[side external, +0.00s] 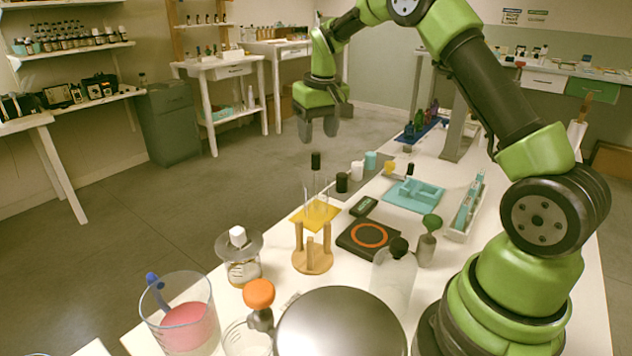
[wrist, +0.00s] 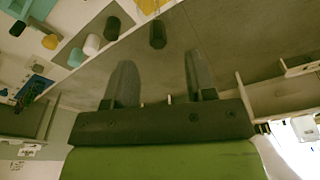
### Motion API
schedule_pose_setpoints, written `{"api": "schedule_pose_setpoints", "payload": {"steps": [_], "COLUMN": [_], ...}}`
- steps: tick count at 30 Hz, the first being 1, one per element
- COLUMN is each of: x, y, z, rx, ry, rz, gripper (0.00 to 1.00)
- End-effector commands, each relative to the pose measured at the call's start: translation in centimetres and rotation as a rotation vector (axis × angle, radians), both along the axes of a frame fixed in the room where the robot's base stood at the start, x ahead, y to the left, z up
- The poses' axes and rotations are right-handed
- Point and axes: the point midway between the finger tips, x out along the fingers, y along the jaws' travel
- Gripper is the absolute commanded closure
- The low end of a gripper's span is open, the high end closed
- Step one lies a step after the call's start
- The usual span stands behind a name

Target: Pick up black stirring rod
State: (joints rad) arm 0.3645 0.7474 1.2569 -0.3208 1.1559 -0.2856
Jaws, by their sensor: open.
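The black-topped rod (side external: 316,160) stands upright with its thin clear shaft in a small wooden rack with a yellow top (side external: 327,211), beside other clear shafts. In the wrist view its black top (wrist: 157,34) lies beyond the fingertips, between their lines, with the yellow plate (wrist: 150,5) at the upper edge. My gripper (side external: 318,130) is open and empty, pointing down, and appears above the black top in the side view. In the wrist view the fingers (wrist: 158,58) are spread with nothing between them.
Black (side external: 342,182), white (side external: 357,170) and teal (side external: 371,160) capped items stand close behind the rack. A flask (side external: 240,258), a beaker of pink liquid (side external: 185,322) and a black plate with an orange ring (side external: 369,236) are near. Open floor lies left of the table.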

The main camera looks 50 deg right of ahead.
Motion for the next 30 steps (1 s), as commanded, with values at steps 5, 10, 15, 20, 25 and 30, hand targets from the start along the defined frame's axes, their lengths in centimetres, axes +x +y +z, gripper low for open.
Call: {"api": "schedule_pose_setpoints", "payload": {"steps": [5, 10, 15, 20, 25, 30], "x": [0.3, 0.6, 0.8, 1.1, 1.3, 1.3], "y": [-0.2, -0.3, -0.6, -0.8, -0.9, -0.9], "z": [-2.8, -4.4, -6.4, -8.7, -9.6, -9.6], "rx": [0.003, 0.002, 0.002, 0.002, 0.0, 0.0], "ry": [0.006, 0.005, 0.005, 0.004, 0.001, 0.001], "rz": [-0.001, -0.002, -0.001, -0.003, -0.002, -0.002], "gripper": [0.5, 0.5, 0.5, 0.5, 0.5, 0.5]}}
